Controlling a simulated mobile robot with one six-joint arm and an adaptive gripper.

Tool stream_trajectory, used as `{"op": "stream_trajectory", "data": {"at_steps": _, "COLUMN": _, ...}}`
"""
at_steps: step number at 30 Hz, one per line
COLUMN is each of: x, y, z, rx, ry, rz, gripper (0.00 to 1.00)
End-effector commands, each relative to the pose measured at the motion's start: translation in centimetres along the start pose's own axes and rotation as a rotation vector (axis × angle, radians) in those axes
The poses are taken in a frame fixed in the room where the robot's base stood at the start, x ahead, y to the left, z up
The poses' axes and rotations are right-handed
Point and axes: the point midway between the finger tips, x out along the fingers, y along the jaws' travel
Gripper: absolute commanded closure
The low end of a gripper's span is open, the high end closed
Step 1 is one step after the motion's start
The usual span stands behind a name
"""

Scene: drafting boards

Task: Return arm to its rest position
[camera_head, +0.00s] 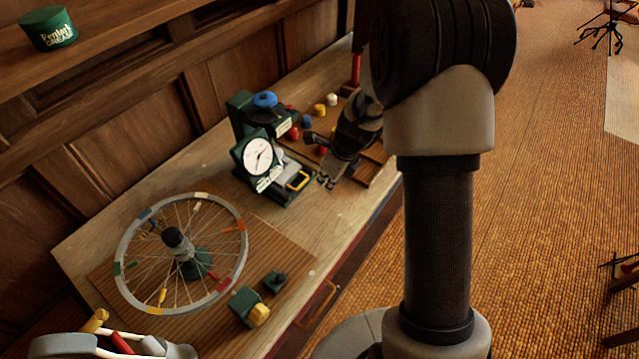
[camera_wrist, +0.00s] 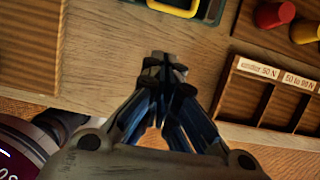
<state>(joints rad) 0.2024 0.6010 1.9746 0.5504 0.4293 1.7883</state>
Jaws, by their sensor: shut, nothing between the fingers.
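My gripper (camera_head: 327,181) is over the far part of the workbench (camera_head: 345,215), to the right of a green device with a round white dial (camera_head: 258,157). In the wrist view my gripper (camera_wrist: 164,66) points down at bare wood, with its fingertips together and nothing between them. The yellow-rimmed part of the dial device (camera_wrist: 178,8) shows at the top of that view. A wooden compartment rack (camera_wrist: 262,95) with paper labels lies to the right of the fingers.
A spoked wheel (camera_head: 124,243) with coloured tags stands on a ribbed mat nearer on the bench. Green blocks (camera_head: 243,303) sit by it. Red and yellow knobs (camera_wrist: 273,14) stand beyond the rack. A green grease tin (camera_head: 48,28) sits on the shelf. Open floor (camera_head: 540,190) lies right.

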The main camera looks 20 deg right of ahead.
Motion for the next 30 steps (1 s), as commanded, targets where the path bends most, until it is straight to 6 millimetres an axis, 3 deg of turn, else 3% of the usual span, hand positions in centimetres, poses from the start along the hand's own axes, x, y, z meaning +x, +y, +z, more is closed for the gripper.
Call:
{"op": "stream_trajectory", "data": {"at_steps": 3, "x": -2.9, "y": 0.0, "z": 0.1, "rx": 0.0, "ry": 0.0, "rz": 0.0, "gripper": 1.0}}
{"op": "stream_trajectory", "data": {"at_steps": 9, "x": -5.4, "y": 0.0, "z": 0.0, "rx": 0.001, "ry": 0.002, "rz": 0.001, "gripper": 1.0}}
{"op": "stream_trajectory", "data": {"at_steps": 20, "x": -6.4, "y": 0.2, "z": 0.1, "rx": -0.023, "ry": 0.0, "rz": 0.0, "gripper": 1.0}}
{"op": "stream_trajectory", "data": {"at_steps": 25, "x": -10.4, "y": 2.3, "z": 0.9, "rx": -0.292, "ry": -0.012, "rz": -0.019, "gripper": 1.0}}
{"op": "stream_trajectory", "data": {"at_steps": 30, "x": -16.8, "y": 6.8, "z": 0.6, "rx": -0.8, "ry": -0.006, "rz": -0.056, "gripper": 1.0}}
